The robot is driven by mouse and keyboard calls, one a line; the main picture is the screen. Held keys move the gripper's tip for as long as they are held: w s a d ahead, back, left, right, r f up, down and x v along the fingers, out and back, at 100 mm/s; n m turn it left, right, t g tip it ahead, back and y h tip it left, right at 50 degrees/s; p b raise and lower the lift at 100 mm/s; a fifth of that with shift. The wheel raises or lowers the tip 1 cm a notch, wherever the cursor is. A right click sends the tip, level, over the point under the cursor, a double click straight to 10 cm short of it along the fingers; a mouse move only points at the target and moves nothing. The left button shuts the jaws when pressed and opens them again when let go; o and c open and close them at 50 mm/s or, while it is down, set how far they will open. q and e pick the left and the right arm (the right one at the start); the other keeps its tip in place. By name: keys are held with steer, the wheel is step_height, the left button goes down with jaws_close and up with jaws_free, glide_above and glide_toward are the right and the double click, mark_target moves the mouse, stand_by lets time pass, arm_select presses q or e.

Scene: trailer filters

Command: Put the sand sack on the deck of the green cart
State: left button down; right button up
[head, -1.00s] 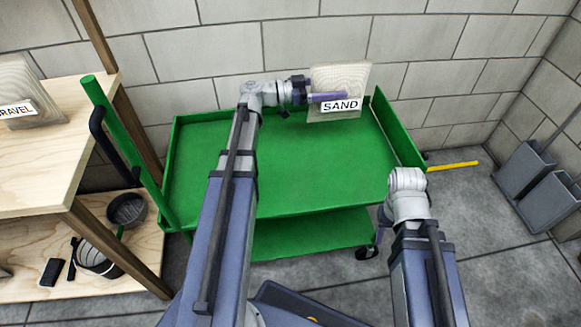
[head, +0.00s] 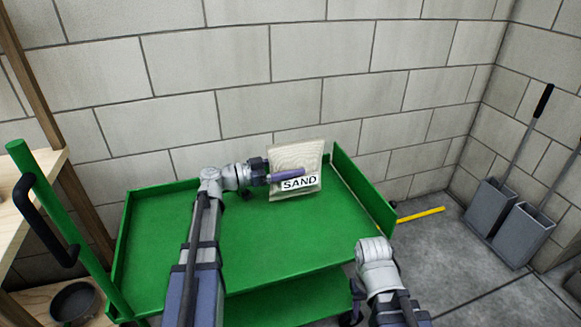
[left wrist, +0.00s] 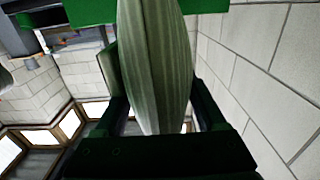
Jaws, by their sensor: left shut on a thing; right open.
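The sand sack (head: 298,158) is a pale striped bag with a white label reading SAND. My left gripper (head: 285,176) is shut on it, near the back right of the green cart's deck (head: 270,235). In the left wrist view the sack (left wrist: 152,60) stands between the two fingers (left wrist: 155,115). The sack looks upright over the deck; I cannot tell whether its lower edge touches. My right arm (head: 378,270) is at the cart's front right; its gripper's fingers are hidden.
A wooden shelf (head: 40,185) stands at the left, with a dark pan (head: 75,300) low down. The cart's push handle (head: 45,215) is on its left end. Two grey dustpans (head: 522,235) and a yellow bar (head: 420,214) are at the right. The rest of the deck is bare.

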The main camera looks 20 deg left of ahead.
arm_select(q)
steer(key=shift+r, duration=0.1)
steer(key=shift+f+b, duration=1.8)
steer(key=shift+b, duration=0.05)
steer(key=shift+f, duration=0.1)
steer(key=shift+f, duration=0.1)
jaws_free()
steer(key=shift+r, duration=0.25)
steer(key=v, duration=1.2)
